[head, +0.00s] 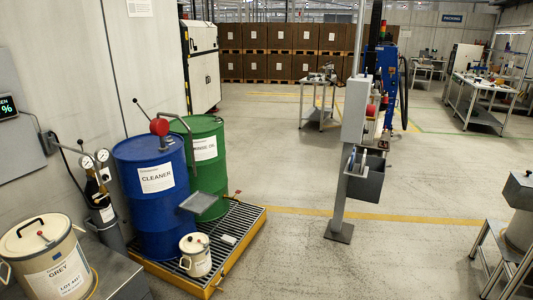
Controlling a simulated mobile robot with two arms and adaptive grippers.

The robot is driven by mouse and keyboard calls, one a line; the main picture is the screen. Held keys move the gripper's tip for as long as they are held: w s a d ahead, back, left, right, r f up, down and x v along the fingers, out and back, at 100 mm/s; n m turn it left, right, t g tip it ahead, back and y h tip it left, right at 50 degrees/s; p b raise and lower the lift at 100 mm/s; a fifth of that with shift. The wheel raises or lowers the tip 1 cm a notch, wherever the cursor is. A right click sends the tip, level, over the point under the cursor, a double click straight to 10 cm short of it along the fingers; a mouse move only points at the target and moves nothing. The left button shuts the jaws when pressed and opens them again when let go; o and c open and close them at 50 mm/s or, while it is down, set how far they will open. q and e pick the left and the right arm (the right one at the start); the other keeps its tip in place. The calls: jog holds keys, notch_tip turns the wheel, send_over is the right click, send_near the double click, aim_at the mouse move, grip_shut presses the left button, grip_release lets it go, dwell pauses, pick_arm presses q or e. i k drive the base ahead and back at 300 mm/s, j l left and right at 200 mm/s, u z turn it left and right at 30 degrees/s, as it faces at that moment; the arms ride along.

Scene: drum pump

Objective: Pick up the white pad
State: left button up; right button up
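A small white block-like object (228,239), which looks like the white pad, lies on the dark grating of the yellow-edged spill pallet (256,228). It is to the right of the small cream pail (196,256) and in front of the green drum (206,150). It appears apart from the pail and uncovered, but it is too small to show detail. Neither of my grippers shows in the head view.
A blue drum labelled CLEANER (155,205) stands on the pallet behind the pail. A grey flat plate (197,202) juts out near the drums. A larger cream GREY pail (48,262) is at the left. A grey post (340,200) carries a bin. Floor between is clear.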

aim_at(229, 240)
jog(key=i+z, duration=0.15)
jog(key=i, duration=2.05)
jog(key=i+l+u, duration=0.1)
jog(key=i+u, duration=0.25)
jog(key=i, duration=0.2)
jog(key=i+l+u, duration=0.3)
jog(key=i, duration=0.2)
jog(key=i+l+u, duration=0.35)
jog(key=i, duration=0.15)
jog(key=i+j, duration=0.05)
jog(key=j, duration=0.05)
